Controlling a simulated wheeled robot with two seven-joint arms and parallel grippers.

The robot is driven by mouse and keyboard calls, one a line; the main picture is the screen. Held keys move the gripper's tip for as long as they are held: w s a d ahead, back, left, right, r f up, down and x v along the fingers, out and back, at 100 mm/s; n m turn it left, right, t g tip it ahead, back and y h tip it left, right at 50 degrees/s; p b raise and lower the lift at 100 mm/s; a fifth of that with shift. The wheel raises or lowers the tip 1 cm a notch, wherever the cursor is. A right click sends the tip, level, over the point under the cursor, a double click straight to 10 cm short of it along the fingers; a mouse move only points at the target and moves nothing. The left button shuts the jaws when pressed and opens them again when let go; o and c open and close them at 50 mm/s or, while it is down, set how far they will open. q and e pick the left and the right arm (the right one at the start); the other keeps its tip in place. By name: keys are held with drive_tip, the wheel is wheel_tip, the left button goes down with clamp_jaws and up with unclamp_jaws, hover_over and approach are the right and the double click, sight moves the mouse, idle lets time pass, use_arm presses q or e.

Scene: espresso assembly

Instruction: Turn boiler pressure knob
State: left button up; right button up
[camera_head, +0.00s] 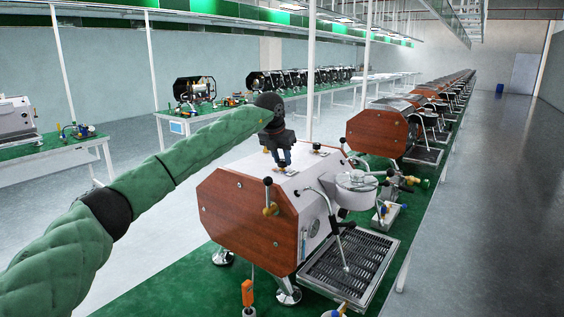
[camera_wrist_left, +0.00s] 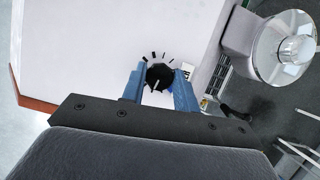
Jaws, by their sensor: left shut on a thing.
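The espresso machine (camera_head: 300,190) stands on the green bench top, with a white body and a wooden side panel. In the head view my left gripper (camera_head: 284,166) points down at the machine's white top. In the left wrist view a round black knob (camera_wrist_left: 159,76) with a pale pointer line and black tick marks around it sits on the white top surface (camera_wrist_left: 100,50). The two blue fingers of my left gripper (camera_wrist_left: 159,90) are on either side of the knob, shut on it. The near side of the knob is partly hidden. My right gripper is not seen.
The group head with a round metal top (camera_head: 357,180) and the drip tray (camera_head: 350,262) are at the machine's right. An orange-handled tool (camera_head: 248,292) is by the front. Another wood-sided machine (camera_head: 378,134) stands behind.

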use_arm(q)
drive_tip(key=shift+a+m+h+b, duration=0.1)
drive_tip(key=shift+m+h+b, duration=0.2)
drive_tip(key=shift+m, duration=0.6)
drive_tip(key=m+g, duration=0.1)
drive_tip(key=m, duration=0.1)
drive_tip(key=shift+w+m+h, duration=0.1)
drive_tip(key=shift+m+h, duration=0.2)
drive_tip(key=shift+h, duration=0.1)
drive_tip(key=shift+r+m+g+h, duration=0.1)
drive_tip(key=shift+m+g+h, duration=0.3)
drive_tip(key=shift+m, duration=0.8)
drive_tip(key=shift+m+g, duration=0.4)
drive_tip(key=shift+m, duration=0.5)
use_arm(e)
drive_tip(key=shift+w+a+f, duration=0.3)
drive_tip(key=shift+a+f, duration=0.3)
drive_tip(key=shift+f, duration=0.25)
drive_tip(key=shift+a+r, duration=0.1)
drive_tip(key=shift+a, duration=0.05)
use_arm(q)
drive_tip(key=o, duration=1)
drive_tip(key=shift+w+a, duration=0.1)
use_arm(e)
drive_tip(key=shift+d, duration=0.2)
